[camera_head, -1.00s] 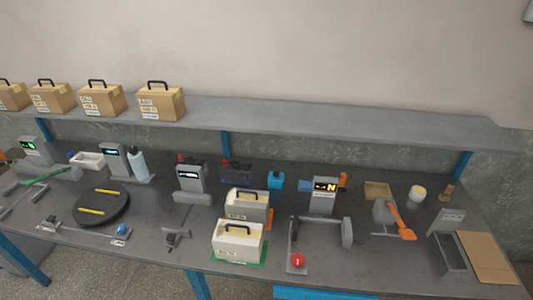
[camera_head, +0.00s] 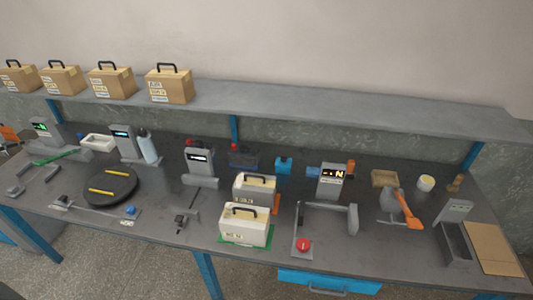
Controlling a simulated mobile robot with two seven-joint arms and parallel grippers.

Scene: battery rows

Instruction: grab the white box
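A white box (camera_head: 245,225) with a black handle stands upright on a green mat (camera_head: 233,243) at the front middle of the workbench. A second pale box (camera_head: 254,187) with a black handle and a yellowish top stands just behind it, beside an orange piece. Neither of my grippers shows in the head view. Nothing is seen holding either box.
A grey frame with a red button (camera_head: 303,244) is right of the white box. A small clamp (camera_head: 182,220) is to its left, and a black round plate (camera_head: 108,187) lies further left. Brown boxes (camera_head: 168,85) stand on the shelf (camera_head: 300,109).

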